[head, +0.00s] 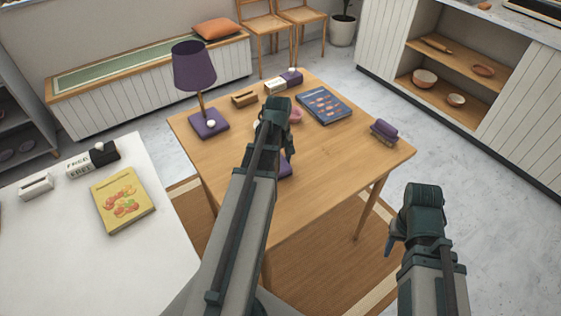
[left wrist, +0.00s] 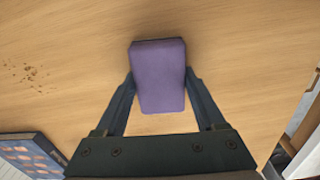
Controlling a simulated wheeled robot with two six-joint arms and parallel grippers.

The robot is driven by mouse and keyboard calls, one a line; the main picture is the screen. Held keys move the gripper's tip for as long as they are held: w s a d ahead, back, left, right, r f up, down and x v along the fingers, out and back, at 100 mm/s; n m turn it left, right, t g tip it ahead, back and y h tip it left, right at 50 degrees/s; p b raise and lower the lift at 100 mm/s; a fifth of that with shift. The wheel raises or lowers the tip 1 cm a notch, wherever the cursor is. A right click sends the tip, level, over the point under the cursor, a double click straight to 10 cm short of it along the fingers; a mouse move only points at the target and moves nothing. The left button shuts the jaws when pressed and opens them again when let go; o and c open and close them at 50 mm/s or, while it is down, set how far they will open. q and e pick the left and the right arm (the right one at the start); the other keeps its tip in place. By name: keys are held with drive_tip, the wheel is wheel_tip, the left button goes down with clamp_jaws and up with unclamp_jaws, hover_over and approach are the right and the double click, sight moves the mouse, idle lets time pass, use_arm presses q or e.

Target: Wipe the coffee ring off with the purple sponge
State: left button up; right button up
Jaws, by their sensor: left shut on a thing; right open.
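My left gripper (left wrist: 159,80) is shut on the purple sponge (left wrist: 158,88), a block held between its two fingers over the wooden table (head: 340,165). In the head view my left arm hides most of the sponge; a purple part (head: 285,168) shows beside the arm. I cannot tell whether the sponge touches the tabletop. Brown specks (left wrist: 32,74) lie on the wood left of the sponge in the left wrist view. I see no clear coffee ring in either view. My right gripper (head: 394,240) is open and empty, off the table's near right side.
A blue book (head: 323,105) lies toward the back; it also shows in the left wrist view (left wrist: 30,152). A purple lamp (head: 195,68) stands at the left corner. A purple-topped stack (head: 384,131) sits near the right corner. A pink item (head: 295,116) is partly hidden.

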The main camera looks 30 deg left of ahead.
sight(296, 160)
use_arm(q)
drive_tip(key=shift+s+a, duration=0.25)
drive_tip(key=shift+s, duration=0.45)
drive_tip(key=shift+s+a, duration=0.2)
drive_tip(key=shift+s, duration=0.55)
drive_tip(key=shift+a, duration=0.1)
drive_tip(key=shift+w+d, duration=0.4)
drive_tip(key=shift+w, duration=0.65)
drive_tip(key=shift+w+d, duration=0.45)
drive_tip(key=shift+w, duration=0.65)
drive_tip(key=shift+w+d, duration=0.4)
drive_tip(key=shift+w, duration=0.65)
drive_tip(key=shift+w+d, duration=0.1)
drive_tip(key=shift+w, duration=0.05)
drive_tip(key=shift+w+d+f, duration=0.1)
drive_tip(key=shift+w+d, duration=0.2)
drive_tip(key=shift+w, duration=0.4)
drive_tip(key=shift+w+d, duration=0.3)
drive_tip(key=shift+w, duration=0.4)
